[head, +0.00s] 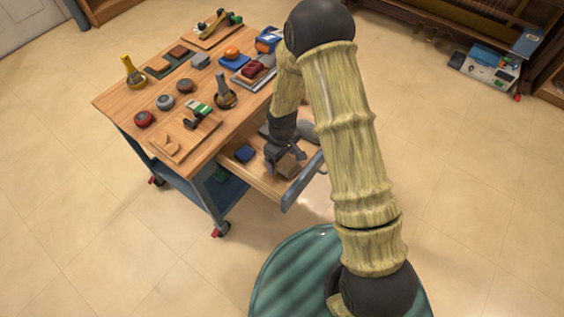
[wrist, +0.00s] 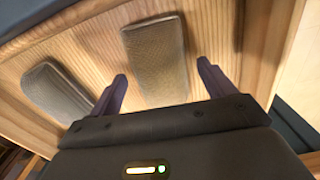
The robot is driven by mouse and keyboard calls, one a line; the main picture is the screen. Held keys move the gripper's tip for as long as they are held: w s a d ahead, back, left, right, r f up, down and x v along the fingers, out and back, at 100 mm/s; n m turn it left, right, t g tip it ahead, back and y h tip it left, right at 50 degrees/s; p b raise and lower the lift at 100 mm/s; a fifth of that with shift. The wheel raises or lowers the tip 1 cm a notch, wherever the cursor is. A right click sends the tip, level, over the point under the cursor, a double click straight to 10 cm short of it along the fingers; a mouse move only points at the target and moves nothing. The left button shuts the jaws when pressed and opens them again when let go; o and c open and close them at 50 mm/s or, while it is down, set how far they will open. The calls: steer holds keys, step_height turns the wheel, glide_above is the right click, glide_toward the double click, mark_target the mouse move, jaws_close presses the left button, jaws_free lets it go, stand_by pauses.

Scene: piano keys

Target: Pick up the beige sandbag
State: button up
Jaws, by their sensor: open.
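The beige sandbag (wrist: 155,55) is a flat, rectangular, textured pad lying on the wooden drawer floor in the wrist view. It also shows in the head view (head: 288,166), partly hidden by my gripper (head: 284,155). My gripper is open and empty above the drawer. In the wrist view its two dark fingertips (wrist: 162,72) stand on either side of the near part of the beige sandbag, with gaps visible on both sides. I cannot tell how far above the drawer floor the fingertips are.
A grey pad (wrist: 57,90) lies left of the beige sandbag in the wrist view. A blue pad (head: 244,153) lies in the open drawer (head: 262,182), whose front has a grey-blue handle (head: 302,184). The wooden tabletop (head: 118,101) holds many small objects.

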steer(key=shift+c, duration=0.4)
steer(key=c, duration=1.3)
steer(key=shift+o, duration=0.2)
step_height(320, 180, up, 10)
steer(key=p, duration=0.2)
steer(key=shift+r+p, duration=0.1)
steer(key=shift+p, duration=0.25)
